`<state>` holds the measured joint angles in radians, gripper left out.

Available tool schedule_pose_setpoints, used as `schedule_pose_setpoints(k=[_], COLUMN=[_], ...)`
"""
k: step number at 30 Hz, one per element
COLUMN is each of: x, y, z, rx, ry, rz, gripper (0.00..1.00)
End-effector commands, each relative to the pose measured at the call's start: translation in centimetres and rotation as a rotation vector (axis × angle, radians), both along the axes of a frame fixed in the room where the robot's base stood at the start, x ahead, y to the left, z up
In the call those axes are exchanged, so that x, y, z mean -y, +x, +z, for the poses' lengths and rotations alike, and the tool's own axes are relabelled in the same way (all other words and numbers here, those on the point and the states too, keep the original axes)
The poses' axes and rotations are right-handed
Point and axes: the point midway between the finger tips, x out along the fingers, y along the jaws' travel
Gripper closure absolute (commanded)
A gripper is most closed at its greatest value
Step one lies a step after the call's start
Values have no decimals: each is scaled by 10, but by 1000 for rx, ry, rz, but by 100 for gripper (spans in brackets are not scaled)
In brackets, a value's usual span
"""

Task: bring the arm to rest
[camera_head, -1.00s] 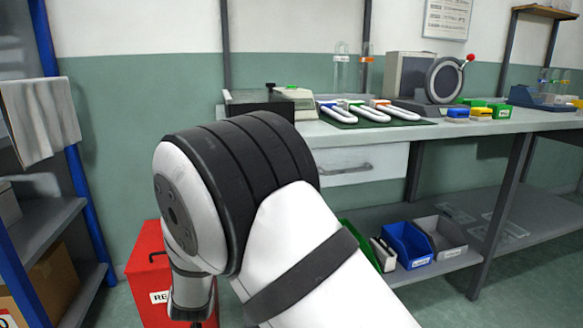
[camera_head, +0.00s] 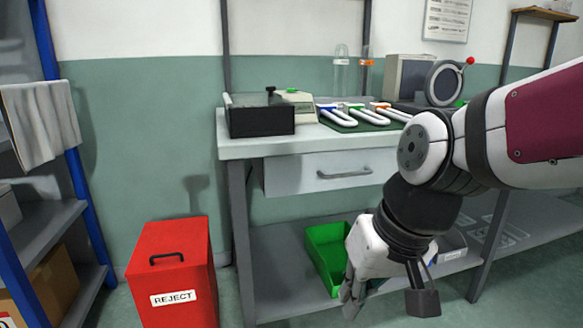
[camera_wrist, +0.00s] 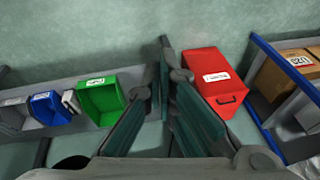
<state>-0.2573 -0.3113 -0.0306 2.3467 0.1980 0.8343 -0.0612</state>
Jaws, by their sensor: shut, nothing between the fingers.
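My arm reaches in from the right in the head view, its wrist bent down in front of the bench. My gripper (camera_head: 352,296) hangs low and points downward, in front of the lower shelf and beside the green bin (camera_head: 326,258). In the wrist view my gripper (camera_wrist: 165,55) shows its fingers brought together at the tips, with nothing held. Part of the gripper is hidden behind the wrist housing in the head view.
The bench (camera_head: 240,150) carries a black box, tubes on a green mat and a round instrument. A red reject box (camera_head: 172,275) stands on the floor to the left, also in the wrist view (camera_wrist: 212,75). A blue-posted shelf (camera_head: 60,130) stands far left. Floor between is clear.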

Motion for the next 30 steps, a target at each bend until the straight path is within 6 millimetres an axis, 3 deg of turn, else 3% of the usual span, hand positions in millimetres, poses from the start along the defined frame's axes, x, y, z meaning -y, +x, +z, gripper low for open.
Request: schedule_pose_setpoints(k=[3,6,18,30], x=[37,59,107,106], y=[-51,-89,-195,-174], z=[7,8,-1,66], rx=[-53,-101,-239,-186], ry=[-47,-86,-200,-192], rz=[-44,-80,-207,-199], gripper=[100,100,100,100])
